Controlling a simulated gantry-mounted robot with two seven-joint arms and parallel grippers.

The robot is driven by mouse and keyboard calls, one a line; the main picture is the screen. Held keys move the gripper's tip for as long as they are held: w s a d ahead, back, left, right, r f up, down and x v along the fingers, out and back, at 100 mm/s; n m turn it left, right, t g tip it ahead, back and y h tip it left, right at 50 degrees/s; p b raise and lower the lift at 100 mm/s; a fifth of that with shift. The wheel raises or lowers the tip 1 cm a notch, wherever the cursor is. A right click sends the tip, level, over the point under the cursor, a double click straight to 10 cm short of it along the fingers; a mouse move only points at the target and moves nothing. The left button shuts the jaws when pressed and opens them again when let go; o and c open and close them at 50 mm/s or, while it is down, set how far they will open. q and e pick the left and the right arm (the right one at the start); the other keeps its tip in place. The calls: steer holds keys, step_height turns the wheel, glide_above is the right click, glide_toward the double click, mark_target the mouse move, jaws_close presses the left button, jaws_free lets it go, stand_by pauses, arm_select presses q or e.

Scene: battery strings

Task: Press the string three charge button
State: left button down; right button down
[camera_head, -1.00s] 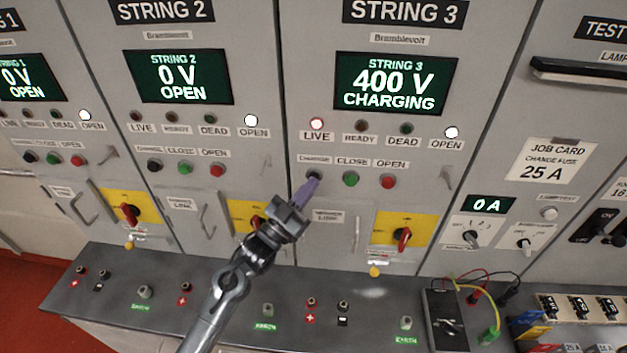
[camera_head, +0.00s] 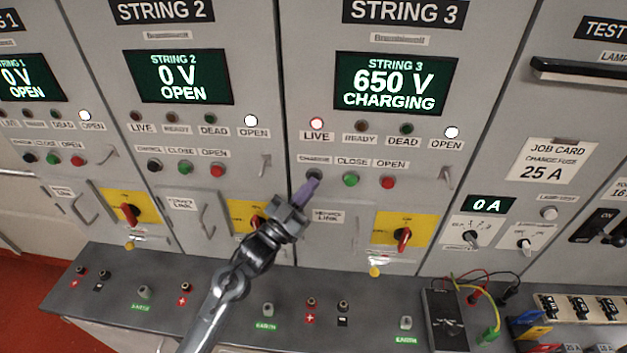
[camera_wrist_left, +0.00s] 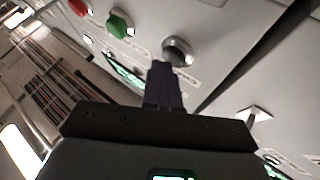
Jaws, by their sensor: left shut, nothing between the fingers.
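The string three charge button (camera_head: 314,174) is a dark round button on the string 3 panel, left of the green close button (camera_head: 351,179) and the red open button (camera_head: 388,182). My left gripper (camera_head: 313,184) is shut and empty, its purple-grey fingertips at the charge button and partly covering it. In the left wrist view the fingertips (camera_wrist_left: 162,66) lie just short of the dark button (camera_wrist_left: 178,50) in the picture; I cannot tell whether they touch it. The string 3 display (camera_head: 396,83) reads 650 V CHARGING. My right gripper is not in view.
The live lamp (camera_head: 317,124) and open lamp (camera_head: 452,132) on string 3 are lit. A yellow plate with a red rotary handle (camera_head: 403,237) is below. A grey ledge (camera_head: 225,292) with sockets runs along the front. The string 2 display (camera_head: 179,76) reads 0 V OPEN.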

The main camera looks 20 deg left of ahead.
arm_select(q)
steer(key=shift+w+a, duration=0.15)
steer(key=shift+w, duration=0.15)
stand_by(0.4)
steer(key=shift+w+a+f, duration=0.1)
stand_by(0.4)
steer(key=shift+s, duration=0.2)
steer(key=s+d+p, duration=0.1)
steer(key=s+p, duration=0.2)
steer(key=s, duration=0.3)
steer(key=shift+d, duration=0.4)
stand_by(0.8)
